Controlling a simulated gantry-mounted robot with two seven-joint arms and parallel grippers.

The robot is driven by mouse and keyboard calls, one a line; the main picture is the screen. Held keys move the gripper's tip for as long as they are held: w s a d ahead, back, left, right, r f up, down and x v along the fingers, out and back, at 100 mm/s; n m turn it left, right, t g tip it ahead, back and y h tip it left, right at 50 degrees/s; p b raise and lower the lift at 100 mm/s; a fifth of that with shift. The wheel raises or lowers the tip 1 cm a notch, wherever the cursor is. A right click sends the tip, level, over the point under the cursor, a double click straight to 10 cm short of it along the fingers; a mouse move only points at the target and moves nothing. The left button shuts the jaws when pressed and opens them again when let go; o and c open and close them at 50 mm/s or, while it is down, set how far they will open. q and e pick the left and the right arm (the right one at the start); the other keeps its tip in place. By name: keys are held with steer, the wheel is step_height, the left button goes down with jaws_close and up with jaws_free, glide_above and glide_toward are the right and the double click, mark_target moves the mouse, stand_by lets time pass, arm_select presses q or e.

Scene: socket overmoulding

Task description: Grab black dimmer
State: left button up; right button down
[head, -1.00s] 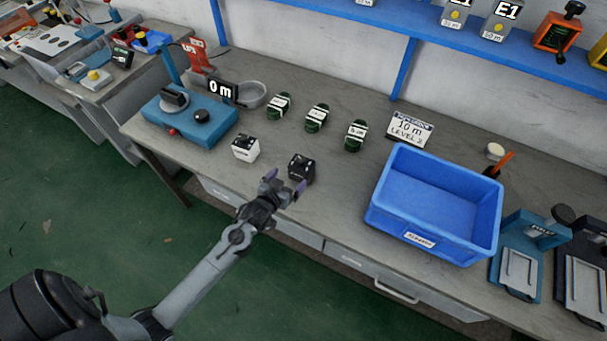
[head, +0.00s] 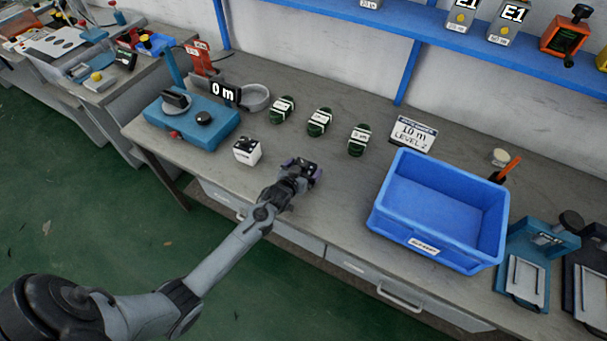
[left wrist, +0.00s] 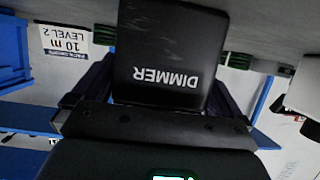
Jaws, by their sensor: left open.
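The black dimmer (head: 304,167) is a small black box on the grey bench, partly hidden behind my gripper in the head view. In the left wrist view the black dimmer (left wrist: 170,55) fills the middle, its "DIMMER" lettering upside down. My left gripper (head: 304,172) is open, with its fingers on either side of the dimmer. In the left wrist view the fingers of my left gripper (left wrist: 165,95) flank the box; whether they touch it I cannot tell. My right gripper is not in view.
A white box (head: 247,151) stands left of the dimmer. A blue crate (head: 425,245) is to the right, and a blue machine (head: 190,125) is at the left. A "10 m LEVEL 2" sign (head: 413,133) stands behind.

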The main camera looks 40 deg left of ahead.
arm_select(q)
steer(key=c, duration=0.8)
steer(key=shift+c, duration=0.3)
steer(key=shift+r, duration=0.1)
